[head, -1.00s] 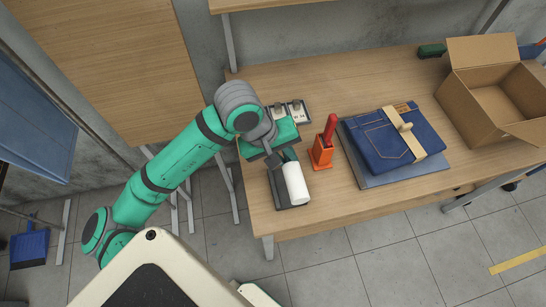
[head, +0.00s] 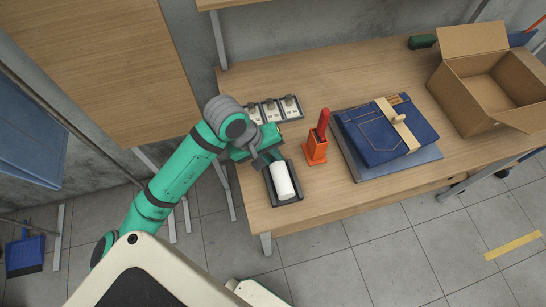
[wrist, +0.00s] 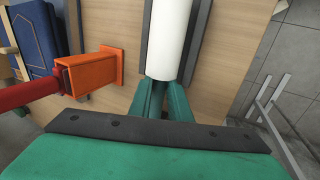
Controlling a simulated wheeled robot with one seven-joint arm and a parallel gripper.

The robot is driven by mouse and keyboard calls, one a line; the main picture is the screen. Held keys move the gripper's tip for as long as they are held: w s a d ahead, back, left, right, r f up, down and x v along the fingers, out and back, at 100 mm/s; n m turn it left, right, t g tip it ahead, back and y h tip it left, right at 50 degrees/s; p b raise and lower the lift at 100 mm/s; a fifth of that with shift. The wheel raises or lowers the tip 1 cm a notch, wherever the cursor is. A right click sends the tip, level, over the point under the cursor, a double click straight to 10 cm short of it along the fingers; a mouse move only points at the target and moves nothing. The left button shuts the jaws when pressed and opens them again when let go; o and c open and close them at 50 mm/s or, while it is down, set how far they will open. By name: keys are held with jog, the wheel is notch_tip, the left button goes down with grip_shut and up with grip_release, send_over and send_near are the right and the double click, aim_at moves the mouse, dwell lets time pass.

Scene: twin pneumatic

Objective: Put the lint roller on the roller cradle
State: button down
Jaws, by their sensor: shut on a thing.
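The lint roller, with a white cylinder (head: 283,180), lies lengthwise between the side walls of the dark grey roller cradle (head: 291,200) at the table's near left. In the wrist view the white roller (wrist: 172,38) runs between the cradle's two dark rails (wrist: 198,40). Whether it rests on the cradle's floor is hard to tell. My gripper (head: 270,157) is at the roller's far end. Its green fingers (wrist: 164,90) are shut on the roller's handle, which is mostly hidden between them.
An orange holder (head: 316,150) with a red-handled tool stands right of the cradle. Folded jeans (head: 375,140) lie on a grey board farther right, then an open cardboard box (head: 450,90). A white switch panel (head: 272,112) sits behind my gripper. The table's front edge is close.

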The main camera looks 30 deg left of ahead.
jog(key=c, duration=1.9)
grip_release()
jog(key=shift+w+f, duration=0.1)
jog(key=shift+f, duration=0.05)
jog(key=shift+a+r, duration=0.1)
jog(key=shift+r, duration=0.3)
jog(key=v, duration=1.1)
jog(key=shift+r, duration=0.25)
